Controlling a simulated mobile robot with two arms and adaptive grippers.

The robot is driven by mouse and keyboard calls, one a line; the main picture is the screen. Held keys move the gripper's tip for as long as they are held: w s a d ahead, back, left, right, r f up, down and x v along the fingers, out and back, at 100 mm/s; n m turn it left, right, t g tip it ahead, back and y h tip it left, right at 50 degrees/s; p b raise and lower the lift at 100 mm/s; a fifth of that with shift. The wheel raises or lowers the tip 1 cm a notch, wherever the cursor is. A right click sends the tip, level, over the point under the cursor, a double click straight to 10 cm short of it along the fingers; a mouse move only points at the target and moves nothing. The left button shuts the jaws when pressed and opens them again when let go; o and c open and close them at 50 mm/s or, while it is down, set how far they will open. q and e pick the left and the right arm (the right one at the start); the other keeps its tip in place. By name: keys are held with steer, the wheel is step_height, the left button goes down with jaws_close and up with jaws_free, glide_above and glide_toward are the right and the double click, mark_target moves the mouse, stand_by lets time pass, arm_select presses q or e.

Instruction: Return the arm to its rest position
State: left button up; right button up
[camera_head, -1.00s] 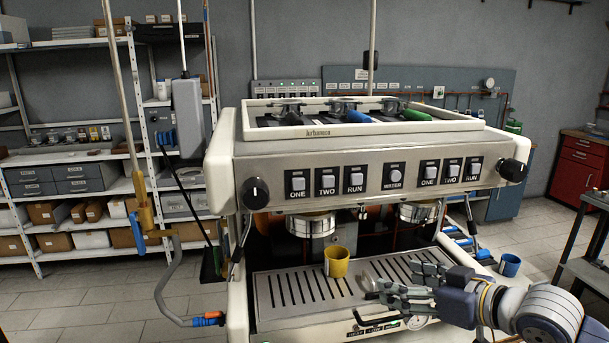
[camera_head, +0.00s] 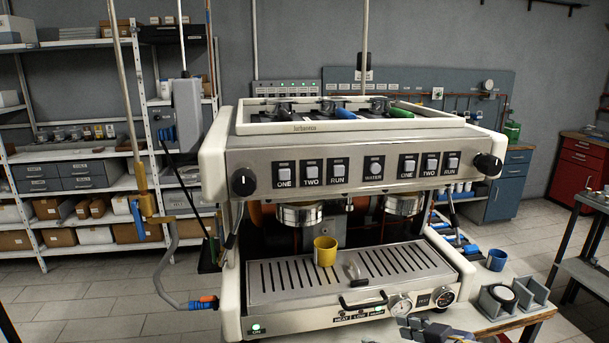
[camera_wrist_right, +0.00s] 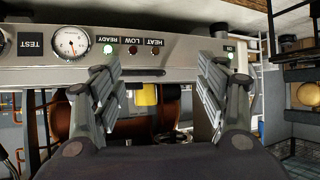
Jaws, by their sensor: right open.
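My right gripper (camera_head: 432,328) shows at the bottom edge of the head view, in front of the machine's lower right front and apart from it. In the right wrist view the gripper (camera_wrist_right: 160,95) has its two fingers spread wide with nothing between them. The espresso machine (camera_head: 345,220) fills the middle of the head view. A yellow cup (camera_head: 325,251) stands upright on its drip tray (camera_head: 275,279); it also shows beyond the fingers in the wrist view (camera_wrist_right: 146,95). My left gripper is not in view.
A blue cup (camera_head: 497,260) and a grey holder (camera_head: 512,300) stand on the table right of the machine. A hose with an orange and blue end (camera_head: 203,304) hangs at the left. Shelves (camera_head: 80,160) line the back left.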

steer(key=s+f+m+g+h, duration=0.2)
steer(key=s+f+h, duration=0.1)
steer(key=s+f, duration=0.95)
steer(key=s+d+f+m+g+h, duration=0.35)
steer(key=s+f, duration=0.45)
steer(key=s, duration=0.5)
steer(key=s+f+g+b, duration=0.2)
steer(key=s+f, duration=0.1)
steer(key=f, duration=2.6)
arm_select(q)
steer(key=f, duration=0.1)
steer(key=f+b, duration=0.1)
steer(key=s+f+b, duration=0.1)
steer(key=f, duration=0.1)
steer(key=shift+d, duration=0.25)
arm_select(e)
steer(key=s+d+f, duration=0.2)
steer(key=s+f, duration=0.6)
steer(key=s+d+f+n+g, duration=0.1)
steer(key=s+f, duration=0.7)
steer(key=f, duration=0.1)
steer(key=shift+s+d+f, duration=0.15)
steer(key=shift+s+d, duration=0.1)
steer(key=shift+d, duration=0.1)
steer(key=shift+c, duration=0.2)
